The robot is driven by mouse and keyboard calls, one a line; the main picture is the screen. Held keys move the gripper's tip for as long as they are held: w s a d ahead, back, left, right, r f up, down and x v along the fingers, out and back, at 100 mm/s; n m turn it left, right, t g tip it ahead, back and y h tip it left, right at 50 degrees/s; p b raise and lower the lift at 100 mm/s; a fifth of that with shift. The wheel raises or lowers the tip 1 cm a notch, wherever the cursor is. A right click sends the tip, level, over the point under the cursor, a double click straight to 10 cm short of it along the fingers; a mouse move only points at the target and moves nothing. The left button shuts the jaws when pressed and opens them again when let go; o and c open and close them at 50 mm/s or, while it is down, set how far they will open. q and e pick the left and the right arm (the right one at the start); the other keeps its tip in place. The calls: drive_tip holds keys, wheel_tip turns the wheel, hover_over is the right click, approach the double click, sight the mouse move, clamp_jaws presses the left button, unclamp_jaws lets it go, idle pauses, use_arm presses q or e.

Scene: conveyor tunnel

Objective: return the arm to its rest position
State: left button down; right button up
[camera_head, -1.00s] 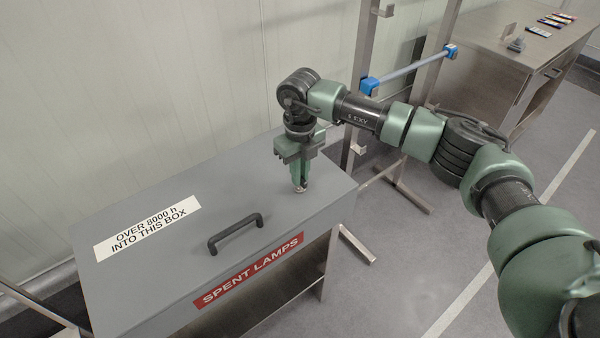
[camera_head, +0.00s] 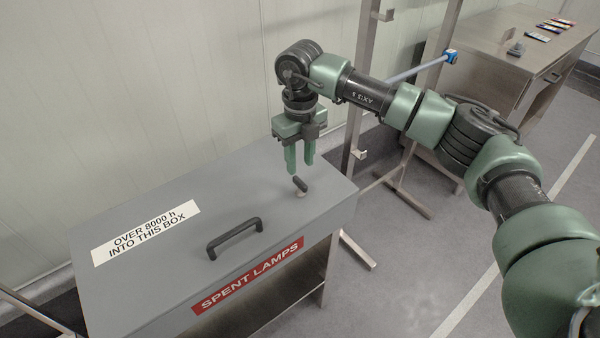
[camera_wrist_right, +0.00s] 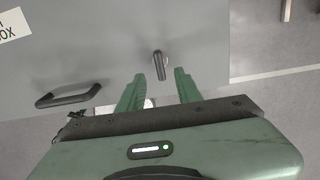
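My right gripper (camera_head: 300,167) is open and empty, pointing down above the grey lid of the spent-lamps box (camera_head: 180,175). Just below its fingertips, a small dark latch handle (camera_head: 300,185) with a pale base sits near the lid's right end. In the right wrist view, the latch handle (camera_wrist_right: 160,65) shows beyond the two green fingers (camera_wrist_right: 159,78), apart from them. My right arm reaches in from the right, bent down at the wrist. My left gripper is in neither view.
A black lid handle (camera_head: 234,238) stands up at the box's front. A metal rack (camera_head: 362,100) with a blue-ended tube (camera_head: 420,68) is behind my arm. A steel table (camera_head: 490,55) with small coloured packs stands at the back right. Open floor lies to the right.

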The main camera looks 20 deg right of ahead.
drive_tip(key=shift+r, duration=1)
